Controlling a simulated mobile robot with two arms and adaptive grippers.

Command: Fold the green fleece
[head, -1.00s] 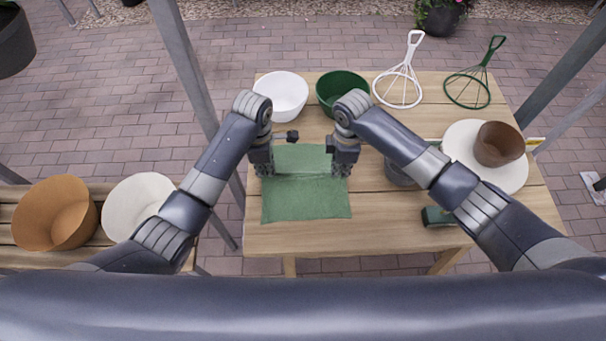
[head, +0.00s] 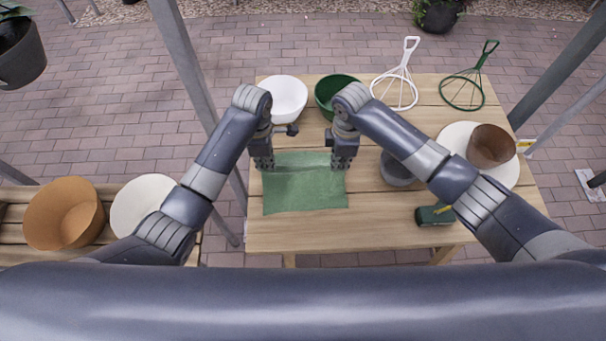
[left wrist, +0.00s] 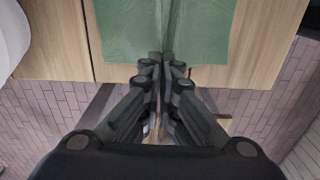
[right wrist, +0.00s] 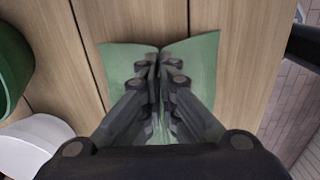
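The green fleece (head: 305,193) lies on the wooden table, its near part flat, with a raised ridge running across its far part between my grippers. My left gripper (head: 265,167) is at the left end of the ridge and my right gripper (head: 342,165) at the right end. In the left wrist view the fleece (left wrist: 125,35) shows a crease running into the closed fingers. In the right wrist view the fleece (right wrist: 197,60) dips into a pinch between the fingers. Both grippers are shut on it; the pinched cloth is partly hidden by the fingers.
A white bowl (head: 284,97) and a dark green bowl (head: 331,93) stand beyond the fleece. A grey bowl (head: 394,172), a green sponge-like block (head: 433,215) and a white plate (head: 458,133) with a brown bowl (head: 491,146) are on the right. The table's near strip is clear.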

